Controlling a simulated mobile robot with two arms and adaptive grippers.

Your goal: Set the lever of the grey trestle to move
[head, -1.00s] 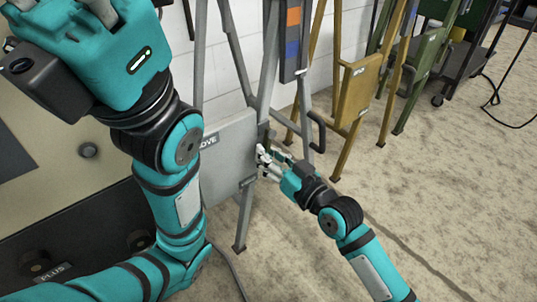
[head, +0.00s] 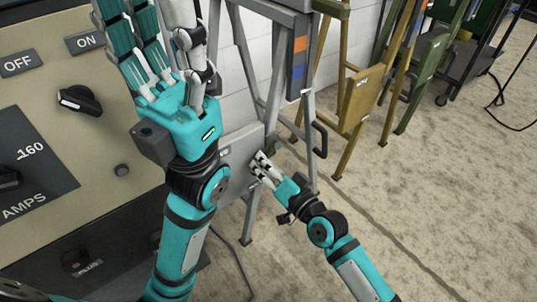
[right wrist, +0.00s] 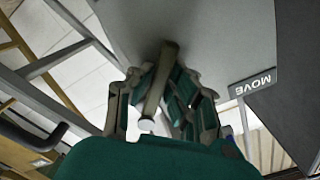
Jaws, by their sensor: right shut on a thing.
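The grey trestle (head: 285,65) stands upright in the middle of the head view, with a flat grey panel (head: 238,143) low on it. In the right wrist view, the lever (right wrist: 158,85) is a metal bar with a pale round end. My right gripper (head: 263,168) is in front of the panel and hides the lever in the head view. The right wrist view shows its fingers (right wrist: 160,100) closed around the lever. My left gripper (head: 163,50) is raised, empty, its fingers apart.
A beige machine with a black knob (head: 80,99) and ON and OFF labels fills the left. Ochre (head: 362,97) and green (head: 432,55) trestles stand behind to the right. A dark cart (head: 470,55) is farther back.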

